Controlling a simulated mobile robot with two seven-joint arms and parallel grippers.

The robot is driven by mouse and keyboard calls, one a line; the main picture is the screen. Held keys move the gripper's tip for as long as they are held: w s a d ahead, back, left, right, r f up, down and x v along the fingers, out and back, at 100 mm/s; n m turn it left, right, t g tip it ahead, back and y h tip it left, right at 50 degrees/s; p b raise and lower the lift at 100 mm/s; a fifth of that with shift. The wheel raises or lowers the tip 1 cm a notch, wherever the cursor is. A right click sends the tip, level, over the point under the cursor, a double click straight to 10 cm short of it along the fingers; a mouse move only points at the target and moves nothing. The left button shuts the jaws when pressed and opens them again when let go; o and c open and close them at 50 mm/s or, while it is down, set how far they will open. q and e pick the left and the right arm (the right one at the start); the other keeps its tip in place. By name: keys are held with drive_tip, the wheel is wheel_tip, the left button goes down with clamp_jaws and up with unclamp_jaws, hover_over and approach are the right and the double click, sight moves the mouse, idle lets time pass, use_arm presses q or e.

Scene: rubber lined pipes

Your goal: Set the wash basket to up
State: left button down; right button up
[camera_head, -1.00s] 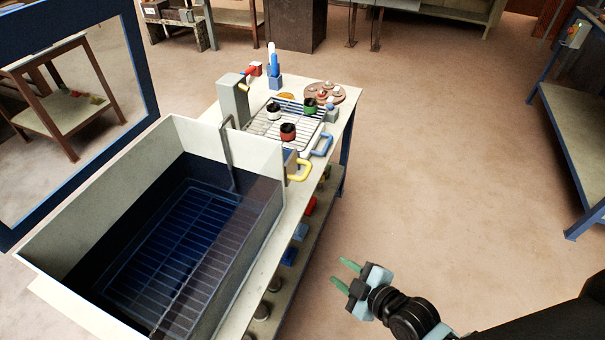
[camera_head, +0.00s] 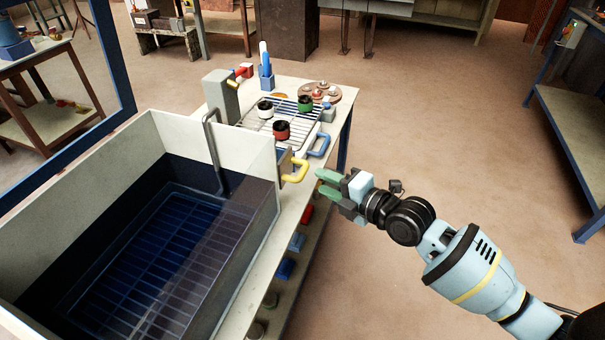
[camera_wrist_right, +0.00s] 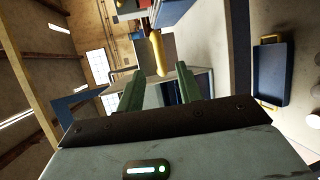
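The wash basket, a wire grid (camera_head: 150,262), lies low inside the dark, open-topped wash tank (camera_head: 75,175). A bent grey bar (camera_head: 215,150) rises from inside the tank by its far right corner. A yellow handle (camera_head: 296,171) sticks out at the tank's right side; it also shows in the right wrist view (camera_wrist_right: 158,53). My right gripper (camera_head: 319,183) is just right of the yellow handle, its green fingers apart and empty. In the right wrist view the handle appears ahead, between the fingertips (camera_wrist_right: 160,78). My left gripper is out of view.
Beyond the tank, a wire rack (camera_head: 285,125) holds red, green and white-sided cups, with a blue handle (camera_head: 321,144) near the yellow one. A grey post (camera_head: 222,95) stands behind. Blue and red items sit on the shelf below.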

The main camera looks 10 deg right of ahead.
sight(303, 171)
drive_tip(key=shift+x, duration=3.85)
drive_tip(key=shift+r, duration=0.1)
clamp_jaws()
